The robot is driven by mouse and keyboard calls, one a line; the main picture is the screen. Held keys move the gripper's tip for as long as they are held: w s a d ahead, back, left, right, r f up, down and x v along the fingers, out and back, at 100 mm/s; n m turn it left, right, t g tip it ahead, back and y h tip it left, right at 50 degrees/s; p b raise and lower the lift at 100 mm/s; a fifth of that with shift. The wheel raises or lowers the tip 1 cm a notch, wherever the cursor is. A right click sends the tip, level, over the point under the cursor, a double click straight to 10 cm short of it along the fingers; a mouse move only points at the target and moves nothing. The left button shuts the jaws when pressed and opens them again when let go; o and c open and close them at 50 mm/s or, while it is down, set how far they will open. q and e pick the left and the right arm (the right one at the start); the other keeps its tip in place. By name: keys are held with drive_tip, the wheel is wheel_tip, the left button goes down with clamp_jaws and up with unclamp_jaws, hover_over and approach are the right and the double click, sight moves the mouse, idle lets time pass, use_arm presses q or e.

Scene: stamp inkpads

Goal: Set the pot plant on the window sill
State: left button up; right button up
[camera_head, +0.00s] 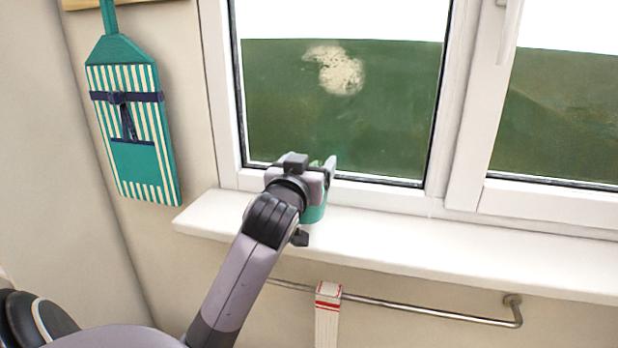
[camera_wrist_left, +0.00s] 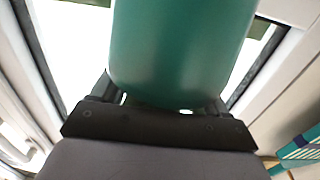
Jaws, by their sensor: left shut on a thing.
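The pot plant's teal pot (camera_head: 313,213) is at the left part of the white window sill (camera_head: 420,246), mostly behind my left gripper (camera_head: 322,172). A small bit of green shows at its top; the rest of the plant is hidden. In the left wrist view the smooth teal pot (camera_wrist_left: 180,50) fills the space ahead of the gripper (camera_wrist_left: 165,105), which is shut on it. The pot looks upright and over the sill. I cannot tell whether its base touches the sill. My right gripper is in neither view.
The closed window (camera_head: 390,120) stands right behind the sill. The sill is bare to the right. A metal rail (camera_head: 420,309) with a red-and-white cloth (camera_head: 328,315) runs below it.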

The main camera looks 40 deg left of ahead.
use_arm(q)
drive_tip(key=shift+f, duration=0.95)
drive_tip(key=shift+f, duration=0.2)
drive_tip(key=o, duration=1.4)
drive_tip(key=shift+s+r, duration=0.1)
drive_tip(key=shift+s, duration=0.05)
